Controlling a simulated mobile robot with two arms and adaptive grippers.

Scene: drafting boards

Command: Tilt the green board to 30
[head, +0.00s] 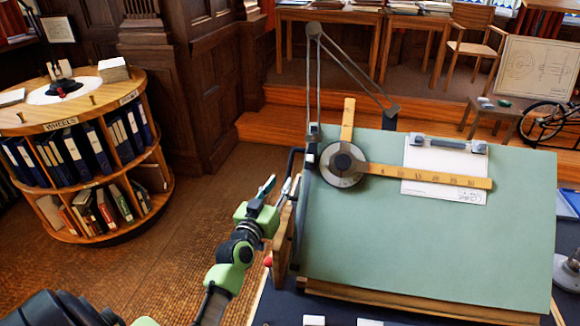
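The green board (430,235) stands tilted on a dark table at the right, its far edge higher than its near edge. A wooden ledge (420,301) runs along its near edge. A drafting arm with a round dark head (343,163) and yellow rulers lies over its upper left, and a white sheet (445,168) is clipped near the top. A wooden side piece (285,235) with a red knob (268,262) is at the board's left. My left gripper (277,186) is just left of the board's left edge, fingertips apart; no held thing shows. My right gripper is out of view.
A round wooden bookcase (88,180) with binders stands at the left. A lamp base (567,272) is right of the board. Small white items (314,320) lie at the table's front. Wooden steps (285,128) and tables are behind. The floor between bookcase and board is clear.

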